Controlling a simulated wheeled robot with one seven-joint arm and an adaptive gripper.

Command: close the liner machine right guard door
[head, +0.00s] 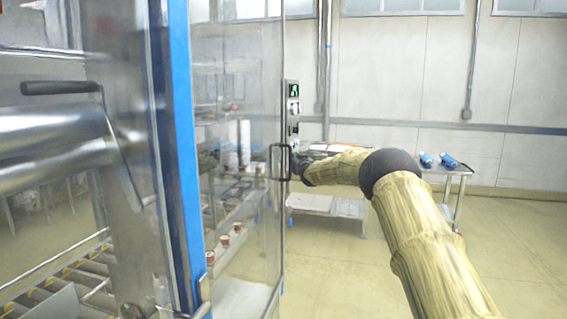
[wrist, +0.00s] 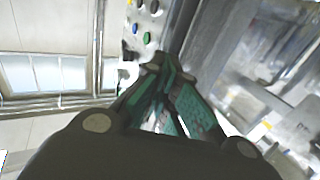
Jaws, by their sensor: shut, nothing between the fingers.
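The right guard door (head: 235,130) is a tall clear panel in the head view. It spans from beside the blue-edged machine post (head: 178,150) to a thin metal edge on its right. A dark D-shaped handle (head: 280,162) sits on that edge. My gripper (head: 294,164) is at the end of the tan-sleeved arm, close beside the handle on its right. Whether it touches the handle or door cannot be told. In the wrist view my gripper (wrist: 163,72) has its green-padded fingers together, with nothing seen held between them.
A control panel (head: 292,100) with a green display stands just behind the door edge; its buttons (wrist: 143,30) show in the wrist view. A metal table (head: 462,170) with blue items stands at the back right. Rollers (head: 60,285) lie at lower left. The right floor is clear.

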